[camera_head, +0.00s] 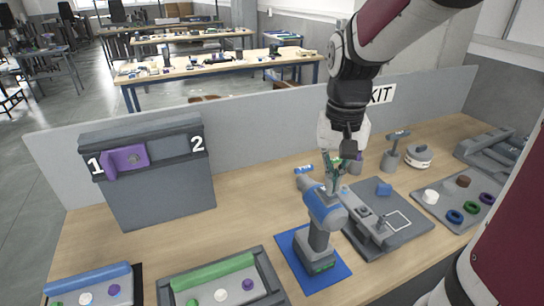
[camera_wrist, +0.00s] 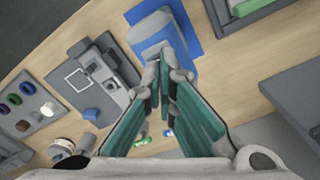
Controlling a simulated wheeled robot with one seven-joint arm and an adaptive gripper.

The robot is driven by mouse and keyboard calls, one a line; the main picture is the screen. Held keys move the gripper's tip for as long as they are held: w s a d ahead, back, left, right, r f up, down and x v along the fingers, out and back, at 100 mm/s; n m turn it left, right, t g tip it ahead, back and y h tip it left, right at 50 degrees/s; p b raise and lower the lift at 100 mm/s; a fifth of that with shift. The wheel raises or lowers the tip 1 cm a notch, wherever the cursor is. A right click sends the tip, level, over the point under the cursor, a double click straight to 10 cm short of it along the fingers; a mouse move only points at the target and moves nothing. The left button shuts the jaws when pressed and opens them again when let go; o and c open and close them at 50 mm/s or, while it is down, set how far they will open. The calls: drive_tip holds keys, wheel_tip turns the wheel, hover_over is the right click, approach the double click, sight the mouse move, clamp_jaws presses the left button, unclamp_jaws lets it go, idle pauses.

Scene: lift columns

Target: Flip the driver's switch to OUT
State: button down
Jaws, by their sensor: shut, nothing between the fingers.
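The driver (camera_head: 320,222) is a blue and grey power tool with a dark base and green marks. It stands upright on a blue mat (camera_head: 336,279) near the table's front edge. My gripper (camera_head: 335,180) is pointing down by the driver's upper end, shut and empty. I cannot tell whether it touches the driver. In the wrist view the teal fingers (camera_wrist: 166,62) meet at the tips, in front of part of the driver (camera_wrist: 150,32). The switch and any OUT mark are too small or hidden to make out.
A grey fixture board (camera_head: 405,232) with a blue block stands right of the driver. A tray (camera_head: 478,214) of coloured rings is further right. A grey box (camera_head: 160,190) marked 1 and 2 stands at left. Open trays (camera_head: 268,262) line the front. A low partition (camera_head: 260,135) closes the back.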

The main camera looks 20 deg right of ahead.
drive_tip(key=shift+f+b, duration=0.3)
drive_tip(key=shift+f, duration=0.5)
idle(0.4)
drive_tip(key=shift+r+p, duration=2.5)
drive_tip(key=shift+r, duration=1.05)
drive_tip(key=shift+a+r, duration=0.1)
drive_tip(key=s+a+r+n+t, duration=0.5)
drive_tip(key=s+a, duration=0.5)
drive_tip(key=s, duration=0.2)
wheel_tip(320, 180, up, 2)
drive_tip(key=shift+s+a+r+n+t, duration=0.15)
drive_tip(key=shift+s+a+n+t, duration=0.2)
drive_tip(key=shift+n, duration=0.15)
